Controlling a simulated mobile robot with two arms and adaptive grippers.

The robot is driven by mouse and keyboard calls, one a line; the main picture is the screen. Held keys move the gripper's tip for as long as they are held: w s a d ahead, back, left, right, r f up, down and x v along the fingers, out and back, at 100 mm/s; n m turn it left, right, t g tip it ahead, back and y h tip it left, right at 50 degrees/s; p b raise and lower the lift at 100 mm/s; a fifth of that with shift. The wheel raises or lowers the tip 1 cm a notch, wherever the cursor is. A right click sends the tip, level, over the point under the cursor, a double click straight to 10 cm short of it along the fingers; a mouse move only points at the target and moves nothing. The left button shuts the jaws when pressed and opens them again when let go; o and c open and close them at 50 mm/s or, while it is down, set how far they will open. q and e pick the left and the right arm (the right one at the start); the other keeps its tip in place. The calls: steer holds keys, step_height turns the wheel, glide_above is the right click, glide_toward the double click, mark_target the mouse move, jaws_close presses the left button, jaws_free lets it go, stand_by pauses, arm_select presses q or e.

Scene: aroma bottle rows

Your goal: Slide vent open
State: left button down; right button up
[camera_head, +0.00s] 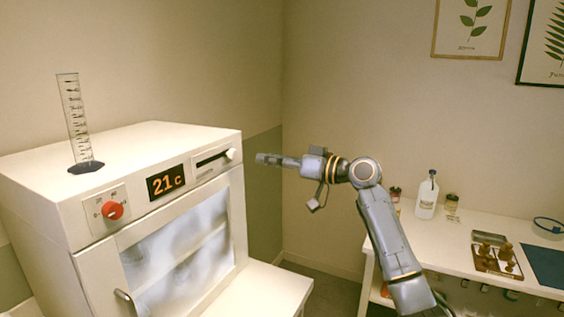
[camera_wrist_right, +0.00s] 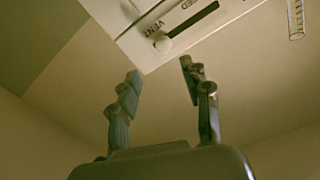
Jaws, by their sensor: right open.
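The vent slider is a small round white knob (camera_head: 231,154) at the right end of a dark slot on the white cabinet's upper front. In the right wrist view the vent knob (camera_wrist_right: 163,44) sits at one end of the slot, beside the printed word VENT. My right gripper (camera_head: 262,158) is in front of the panel, just right of the knob and apart from it. In the right wrist view its two fingers (camera_wrist_right: 162,70) are spread with nothing between them, and the knob lies beyond the fingertips. My left gripper is not in view.
The cabinet (camera_head: 95,258) has a red dial (camera_head: 112,210), a 21 C display (camera_head: 166,182) and a glass door with a handle. A graduated cylinder (camera_head: 75,110) stands on top. A side table (camera_head: 455,235) at right holds bottles and a wooden tray. Space around my right gripper is clear.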

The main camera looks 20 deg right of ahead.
steer(key=v, duration=0.2)
steer(key=shift+s+d, duration=0.2)
steer(key=shift+f, duration=0.1)
